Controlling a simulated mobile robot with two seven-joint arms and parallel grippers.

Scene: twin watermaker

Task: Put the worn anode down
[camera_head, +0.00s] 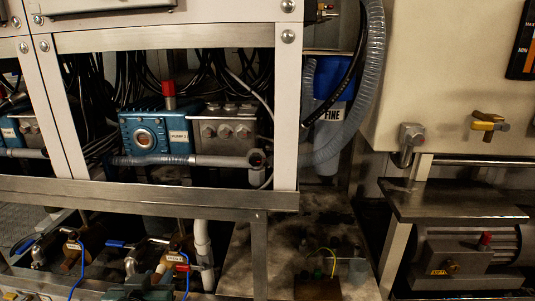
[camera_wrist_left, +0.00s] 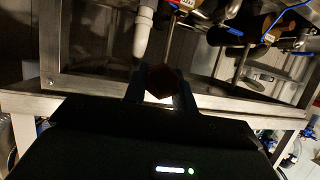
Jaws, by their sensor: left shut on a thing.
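The worn anode (camera_wrist_left: 163,84) is a dark brown, angular piece in the left wrist view, with a pale, bright face at its lower edge. My left gripper (camera_wrist_left: 161,88) is shut on it, with one dark finger on each side. It lies over a steel frame edge, close to the lower end of a white pipe; I cannot tell the gap beneath it. In the head view I cannot clearly pick out the anode near the bottom edge. My right gripper is not in view.
A white pipe (camera_head: 202,245) and tagged valves (camera_head: 176,256) with blue handles crowd the lower left. A steel rail (camera_head: 150,197) runs above them. A stained plate (camera_head: 318,222) bears a brown block (camera_head: 316,288) with a yellow-green wire. A steel shelf (camera_head: 450,203) is bare.

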